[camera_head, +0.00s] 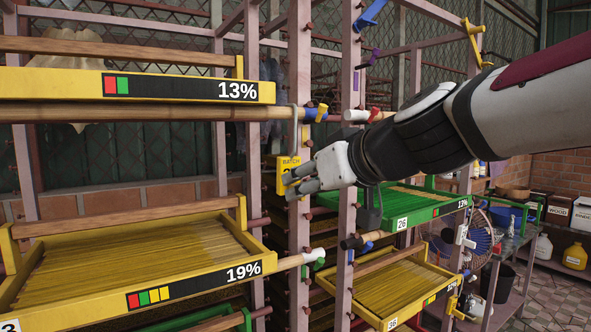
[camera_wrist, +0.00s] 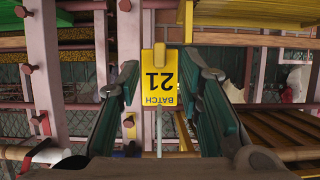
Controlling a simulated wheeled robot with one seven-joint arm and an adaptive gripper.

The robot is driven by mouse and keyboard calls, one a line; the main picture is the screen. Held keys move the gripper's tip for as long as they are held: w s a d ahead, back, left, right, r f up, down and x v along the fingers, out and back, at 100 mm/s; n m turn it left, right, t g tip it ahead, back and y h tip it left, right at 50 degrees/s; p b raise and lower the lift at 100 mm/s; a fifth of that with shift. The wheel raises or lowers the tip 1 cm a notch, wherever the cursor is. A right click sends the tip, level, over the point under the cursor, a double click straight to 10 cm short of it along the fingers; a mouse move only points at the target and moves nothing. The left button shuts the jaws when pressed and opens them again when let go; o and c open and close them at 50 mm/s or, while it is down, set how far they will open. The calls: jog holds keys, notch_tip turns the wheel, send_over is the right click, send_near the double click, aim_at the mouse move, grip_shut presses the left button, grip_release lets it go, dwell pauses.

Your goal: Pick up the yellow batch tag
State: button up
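The yellow batch tag (camera_head: 281,165) hangs from a pale hook (camera_head: 294,125) at the rack's pink upright post. My gripper (camera_head: 289,185) is in front of the tag from the right and hides part of it. In the wrist view the tag (camera_wrist: 159,82) appears upside down and reads "BATCH 21". It lies between the two dark fingers of my gripper (camera_wrist: 160,68). The fingers are apart, with a gap visible on each side of the tag. I cannot tell exactly how deep the tag sits between them.
Yellow trays (camera_head: 130,261) of incense sticks marked 19% and 13% sit on the rack at left. A green tray (camera_head: 432,212) is below my arm. Pink posts (camera_head: 299,240) with pegs stand close to the tag. A fan (camera_head: 470,240) is at right.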

jog(key=shift+x, duration=0.9)
grip_shut()
jog(key=shift+r, duration=0.1)
